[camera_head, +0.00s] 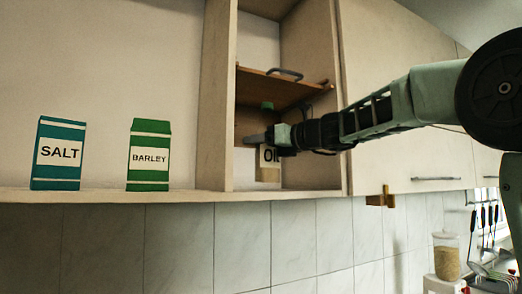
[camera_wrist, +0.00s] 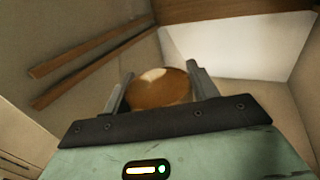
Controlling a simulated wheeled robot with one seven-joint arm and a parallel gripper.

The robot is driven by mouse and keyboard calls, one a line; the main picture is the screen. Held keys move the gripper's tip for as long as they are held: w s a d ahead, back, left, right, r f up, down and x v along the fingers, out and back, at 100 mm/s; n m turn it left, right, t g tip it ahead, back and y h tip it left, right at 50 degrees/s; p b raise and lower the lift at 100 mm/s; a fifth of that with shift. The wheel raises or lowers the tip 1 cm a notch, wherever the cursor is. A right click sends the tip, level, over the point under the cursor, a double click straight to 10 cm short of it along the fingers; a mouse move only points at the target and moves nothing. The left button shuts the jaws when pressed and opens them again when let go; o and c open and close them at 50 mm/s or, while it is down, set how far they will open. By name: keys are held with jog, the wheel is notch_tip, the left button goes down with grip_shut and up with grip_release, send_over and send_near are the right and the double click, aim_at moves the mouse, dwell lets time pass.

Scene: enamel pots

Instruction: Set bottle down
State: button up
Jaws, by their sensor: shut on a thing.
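The bottle (camera_head: 268,174) is tan with a white label reading "OIL", partly covered by my gripper, and a green cap. It is upright inside the open cabinet compartment (camera_head: 217,110). My gripper (camera_head: 262,137) reaches in from the right and is shut on the bottle's upper body. In the wrist view, the bottle's round orange-brown body (camera_wrist: 160,88) sits between the two fingers (camera_wrist: 157,92). The bottle's base is close to the compartment floor; I cannot tell whether it touches.
A brown board (camera_head: 285,88) with a dark handle spans the compartment above my gripper. A blue SALT box (camera_head: 59,174) and a green BARLEY carton (camera_head: 149,174) stand on the ledge at left. A closed cabinet door (camera_head: 400,110) is at right. A grain jar (camera_head: 446,262) stands lower right.

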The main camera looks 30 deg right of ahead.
jog(key=shift+w+f, duration=0.2)
jog(key=shift+f, duration=0.6)
jog(key=shift+f, duration=0.15)
jog(key=o, duration=1.5)
jog(key=shift+p, duration=0.3)
jog(key=b+v, duration=0.3)
jog(key=v, duration=0.9)
jog(key=shift+b, duration=0.4)
